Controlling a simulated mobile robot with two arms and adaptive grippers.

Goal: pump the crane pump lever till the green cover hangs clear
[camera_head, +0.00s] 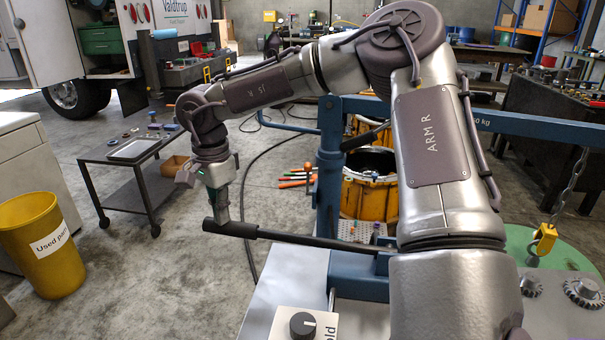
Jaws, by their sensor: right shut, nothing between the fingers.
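The crane pump lever (290,238) is a dark bar with a thick black grip at its left end, lying nearly level. My right gripper (222,217) is shut and empty, with its fingertips down at the grip; whether they touch it or stand just behind is hard to tell. The blue crane (328,165) has a boom reaching right behind my right arm. Its chain (568,185) leads down to a yellow hook (543,240) at the green cover (574,258), at right. My arm and the picture edge hide part of the cover; any gap under it is unclear. My left gripper is out of view.
Metal gears (583,291) lie beside the cover. A control box with a black knob (303,325) is at the front. A yellow bin (38,243) and a low cart (130,150) stand left. Yellow drums (368,192) stand behind the lever. Floor left of the lever is clear.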

